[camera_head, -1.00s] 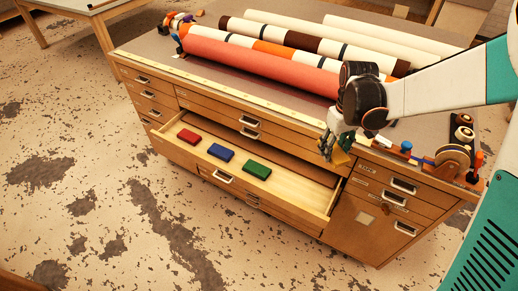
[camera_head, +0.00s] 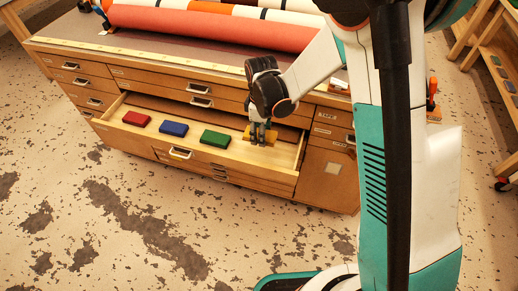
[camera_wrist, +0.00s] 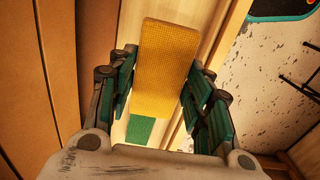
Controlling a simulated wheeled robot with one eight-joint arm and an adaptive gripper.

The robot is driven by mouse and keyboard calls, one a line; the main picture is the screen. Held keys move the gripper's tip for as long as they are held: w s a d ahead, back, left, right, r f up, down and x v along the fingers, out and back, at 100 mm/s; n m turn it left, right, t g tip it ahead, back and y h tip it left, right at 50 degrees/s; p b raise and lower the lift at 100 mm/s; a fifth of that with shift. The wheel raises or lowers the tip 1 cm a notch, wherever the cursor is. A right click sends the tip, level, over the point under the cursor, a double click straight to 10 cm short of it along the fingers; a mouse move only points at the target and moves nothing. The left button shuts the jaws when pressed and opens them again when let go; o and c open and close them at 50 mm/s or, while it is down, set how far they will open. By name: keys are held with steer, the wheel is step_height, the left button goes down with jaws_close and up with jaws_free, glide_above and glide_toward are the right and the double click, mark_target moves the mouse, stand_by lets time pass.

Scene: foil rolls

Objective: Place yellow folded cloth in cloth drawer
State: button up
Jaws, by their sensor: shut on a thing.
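The yellow folded cloth (camera_wrist: 165,52) is between the green-padded fingers of my gripper (camera_wrist: 160,78) in the wrist view. My gripper (camera_head: 259,134) is shut on it. In the head view the cloth (camera_head: 271,137) shows at the fingertips, over the right part of the open drawer (camera_head: 286,153). I cannot tell whether it touches the drawer floor. Red (camera_head: 136,118), blue (camera_head: 173,128) and green (camera_head: 214,138) folded cloths lie in a row in the drawer, left of the yellow one. The green cloth (camera_wrist: 140,129) also shows below the yellow one in the wrist view.
The drawer belongs to a wooden cabinet (camera_head: 325,178) with several other drawers, all shut. Large rolls (camera_head: 205,27) lie on its top. A shelf (camera_head: 492,70) stands at the right. The worn floor (camera_head: 130,235) in front is clear.

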mark_target(261, 152)
steer(key=shift+f+b, duration=1.3)
steer(key=shift+f, duration=2.7)
steer(key=o, duration=1.1)
steer(key=shift+f, duration=0.1)
steer(key=shift+o, duration=0.2)
